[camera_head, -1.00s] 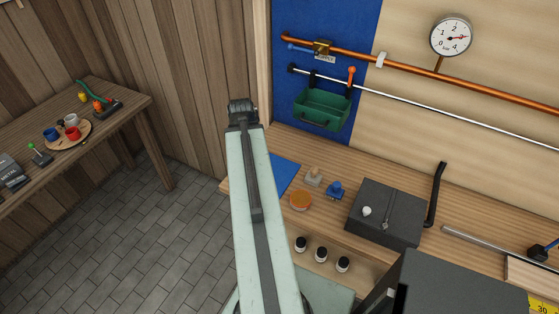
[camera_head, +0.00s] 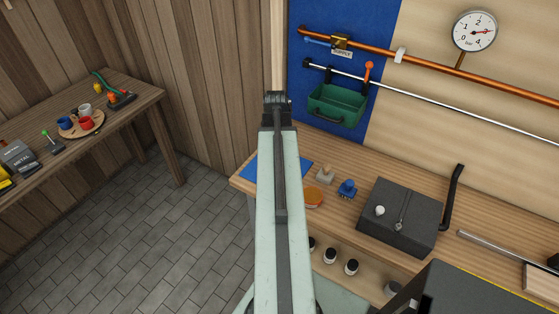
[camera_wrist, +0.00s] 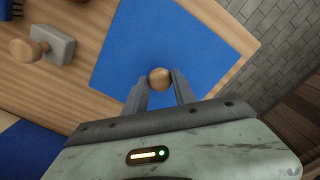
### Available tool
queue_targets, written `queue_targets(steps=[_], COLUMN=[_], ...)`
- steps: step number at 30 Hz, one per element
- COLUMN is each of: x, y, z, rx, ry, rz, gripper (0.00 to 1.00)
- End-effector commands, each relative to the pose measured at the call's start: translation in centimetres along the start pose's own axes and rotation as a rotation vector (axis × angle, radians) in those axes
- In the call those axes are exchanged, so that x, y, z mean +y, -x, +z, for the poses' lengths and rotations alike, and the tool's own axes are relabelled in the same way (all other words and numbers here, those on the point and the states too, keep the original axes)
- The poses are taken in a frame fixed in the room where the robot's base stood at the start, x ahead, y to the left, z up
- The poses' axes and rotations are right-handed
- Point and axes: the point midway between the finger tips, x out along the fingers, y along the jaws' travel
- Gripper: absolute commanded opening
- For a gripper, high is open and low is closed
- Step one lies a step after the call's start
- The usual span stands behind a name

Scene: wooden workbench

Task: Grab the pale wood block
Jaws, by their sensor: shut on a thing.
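The pale wood block (camera_wrist: 159,78) shows in the wrist view as a small round, light brown shape between the two fingertips. My gripper (camera_wrist: 159,84) is shut on it, with a grey finger on each side. The block's lower part is hidden, so its full shape cannot be told. Behind it in the wrist view is a blue mat (camera_wrist: 190,35) on the workbench. In the head view my arm covers part of the mat (camera_head: 258,168), and I cannot make out the block or the fingers there.
A dark box (camera_head: 400,215) lies further right. A green bin (camera_head: 337,105) hangs on the wall. Grey floor is open at left.

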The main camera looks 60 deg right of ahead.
Motion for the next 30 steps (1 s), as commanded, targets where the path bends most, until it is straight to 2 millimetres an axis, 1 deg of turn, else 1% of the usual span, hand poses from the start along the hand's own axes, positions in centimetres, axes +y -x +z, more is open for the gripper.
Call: queue_targets(steps=[1,7,12,13,14,15,25,28,30], x=[0.1,0.2,0.4,0.4,0.4,0.4,0.5,0.5,0.5], y=[-1.4,-0.9,-1.4,-1.3,-1.2,-1.2,-1.1,-0.4,0.4], z=[0.0,0.0,0.1,0.0,0.1,0.1,0.1,0.1,0.1], rx=[0.000,0.000,0.000,0.000,0.000,0.000,0.000,0.000,0.000], ry=[-0.002,-0.004,-0.006,-0.006,-0.006,-0.007,-0.008,-0.008,-0.008], rz=[0.000,0.000,0.000,0.000,0.000,0.000,0.000,0.000,0.000], gripper=[0.00,0.00,0.00,0.40,0.48,0.54,0.54,0.54,0.54])
